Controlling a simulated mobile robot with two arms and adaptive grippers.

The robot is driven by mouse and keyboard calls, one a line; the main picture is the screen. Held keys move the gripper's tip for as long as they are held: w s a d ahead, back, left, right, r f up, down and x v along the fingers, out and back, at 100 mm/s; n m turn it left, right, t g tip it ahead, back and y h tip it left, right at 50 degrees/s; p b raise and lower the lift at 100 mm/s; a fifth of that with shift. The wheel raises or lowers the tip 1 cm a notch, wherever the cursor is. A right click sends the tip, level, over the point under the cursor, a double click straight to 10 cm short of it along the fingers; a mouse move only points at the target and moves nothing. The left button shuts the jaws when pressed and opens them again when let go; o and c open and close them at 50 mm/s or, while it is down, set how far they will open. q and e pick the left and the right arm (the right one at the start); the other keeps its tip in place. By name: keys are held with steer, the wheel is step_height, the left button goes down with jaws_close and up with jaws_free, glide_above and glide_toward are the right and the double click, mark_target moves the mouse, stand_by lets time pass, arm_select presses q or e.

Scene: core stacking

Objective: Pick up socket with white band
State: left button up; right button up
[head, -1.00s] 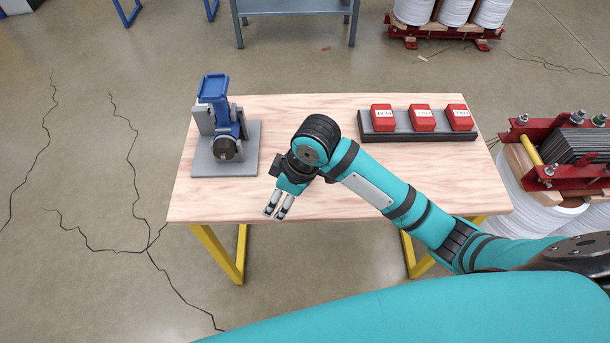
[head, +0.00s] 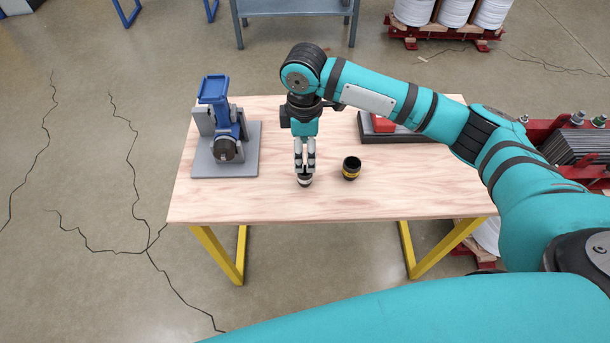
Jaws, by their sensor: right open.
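The socket with the white band (head: 305,181) stands on the wooden table near its middle. It is dark with a pale band, and its upper part is hidden by the fingertips. My right gripper (head: 305,169) points straight down, directly over this socket, its fingers open at or around the socket's top. I cannot tell whether the fingers touch it. My left gripper is out of view.
A blue and grey fixture (head: 222,120) on a grey plate stands at the table's left. The wooden table's (head: 420,190) front right is clear.

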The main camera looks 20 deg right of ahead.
glide_above(305, 172)
steer(key=s, duration=0.2)
step_height(305, 172, down, 5)
steer(key=shift+w+a+f+p, duration=0.15)
steer(key=shift+f+p, duration=0.05)
steer(key=shift+f, duration=1.1)
steer(key=shift+w+a+f+p, duration=0.1)
steer(key=shift+f+p, duration=0.05)
steer(key=shift+f, duration=1.1)
steer(key=c, duration=1.3)
